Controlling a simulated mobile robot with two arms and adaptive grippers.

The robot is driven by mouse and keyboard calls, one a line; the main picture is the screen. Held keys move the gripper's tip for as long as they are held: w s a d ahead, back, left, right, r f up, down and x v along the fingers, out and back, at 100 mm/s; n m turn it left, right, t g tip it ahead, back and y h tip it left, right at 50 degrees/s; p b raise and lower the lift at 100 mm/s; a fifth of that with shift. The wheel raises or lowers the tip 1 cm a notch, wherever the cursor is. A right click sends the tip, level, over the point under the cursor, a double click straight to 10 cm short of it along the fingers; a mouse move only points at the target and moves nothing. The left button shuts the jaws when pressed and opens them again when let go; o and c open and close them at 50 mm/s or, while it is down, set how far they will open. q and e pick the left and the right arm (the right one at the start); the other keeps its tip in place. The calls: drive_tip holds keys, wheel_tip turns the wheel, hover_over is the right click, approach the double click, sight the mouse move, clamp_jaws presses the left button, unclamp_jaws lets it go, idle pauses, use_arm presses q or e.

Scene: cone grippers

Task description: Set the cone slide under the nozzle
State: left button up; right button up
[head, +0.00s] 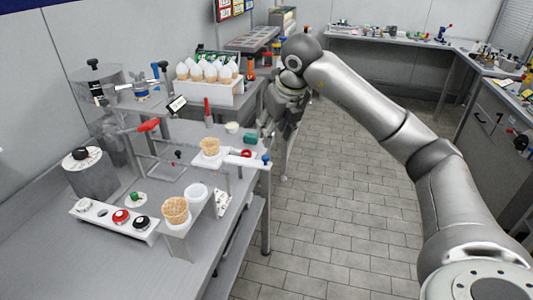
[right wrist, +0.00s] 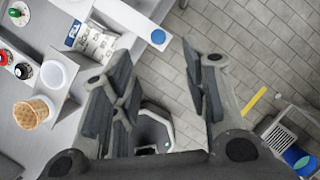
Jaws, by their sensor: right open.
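A waffle cone (head: 210,147) stands upright on the white cone slide (head: 230,159) at the right edge of the bench. The slide ends in a blue knob (head: 266,158), which also shows in the right wrist view (right wrist: 158,37). My right gripper (head: 278,150) is open and empty just beyond the bench's right edge, close to the knob. In the right wrist view the knob appears between the spread fingertips, and I see no contact. A dispenser with a red lever (head: 148,125) stands left of the slide; its nozzle is too small to make out clearly. My left gripper is out of view.
A second waffle cone (head: 175,210) and a white cup (head: 196,192) stand in a holder in front. A white strip (head: 100,217) carries several coloured knobs. Several filled cones (head: 207,72) stand in a rack behind.

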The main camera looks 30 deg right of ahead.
sight(266, 156)
drive_tip(key=p+x, duration=0.1)
drive_tip(key=x, duration=0.9)
drive_tip(key=shift+a+f+p, duration=0.1)
drive_tip(key=shift+f+p, duration=0.05)
drive_tip(key=shift+p, duration=0.2)
clamp_jaws()
